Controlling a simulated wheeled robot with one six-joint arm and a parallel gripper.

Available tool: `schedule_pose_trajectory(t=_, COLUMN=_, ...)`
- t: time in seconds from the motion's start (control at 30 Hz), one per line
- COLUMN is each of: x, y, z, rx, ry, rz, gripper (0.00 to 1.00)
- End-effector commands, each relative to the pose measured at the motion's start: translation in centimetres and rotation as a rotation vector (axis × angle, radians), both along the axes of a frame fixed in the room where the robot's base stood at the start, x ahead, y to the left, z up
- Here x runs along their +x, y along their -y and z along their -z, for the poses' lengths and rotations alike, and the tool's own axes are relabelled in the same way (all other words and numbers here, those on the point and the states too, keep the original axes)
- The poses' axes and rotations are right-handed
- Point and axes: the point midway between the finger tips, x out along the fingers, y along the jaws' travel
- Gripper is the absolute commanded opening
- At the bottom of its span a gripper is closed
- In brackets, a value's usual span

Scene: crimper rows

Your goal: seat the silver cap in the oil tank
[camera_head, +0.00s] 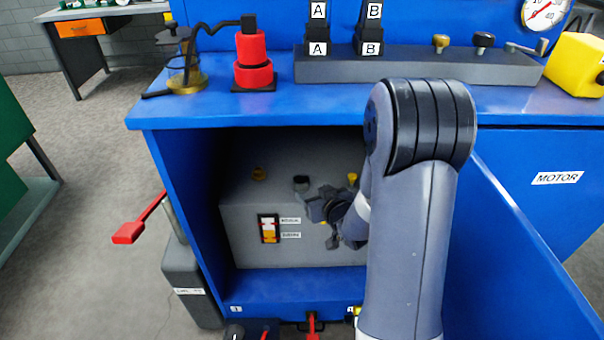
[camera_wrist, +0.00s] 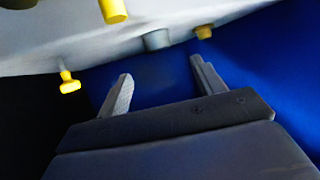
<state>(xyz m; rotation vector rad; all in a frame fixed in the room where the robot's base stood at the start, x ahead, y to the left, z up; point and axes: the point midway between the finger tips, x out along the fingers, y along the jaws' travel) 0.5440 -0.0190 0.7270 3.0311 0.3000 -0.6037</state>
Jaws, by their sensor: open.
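The grey oil tank (camera_head: 250,212) stands inside the open blue cabinet; its wall also fills the top of the wrist view (camera_wrist: 40,35), upside down. A short grey cylinder, seemingly the silver cap (camera_head: 301,184), stands upright on the tank top; it also shows in the wrist view (camera_wrist: 157,40). How deep it sits cannot be told. My gripper (camera_head: 322,224) is in front of the tank, right of the cap. In the wrist view its fingers (camera_wrist: 161,67) are apart, with nothing between them and the cap beyond the tips.
A brass cap (camera_head: 259,174) is left on the tank top and a yellow-handled piece (camera_head: 352,178) right. A sight glass (camera_head: 268,228) is on the tank front. The blue worktop (camera_head: 330,102) hangs above, the open door (camera_head: 530,260) stands right, and a red lever (camera_head: 130,232) juts out left.

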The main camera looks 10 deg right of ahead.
Motion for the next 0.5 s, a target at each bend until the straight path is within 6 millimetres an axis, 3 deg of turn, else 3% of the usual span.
schedule_pose_trajectory(t=0.17, x=0.8, y=-0.2, z=0.4, rx=0.000, ry=-0.001, rz=-0.002, gripper=0.65)
schedule_pose_trajectory(t=0.5, x=4.9, y=-1.0, z=2.1, rx=0.000, ry=-0.001, rz=0.000, gripper=0.65)
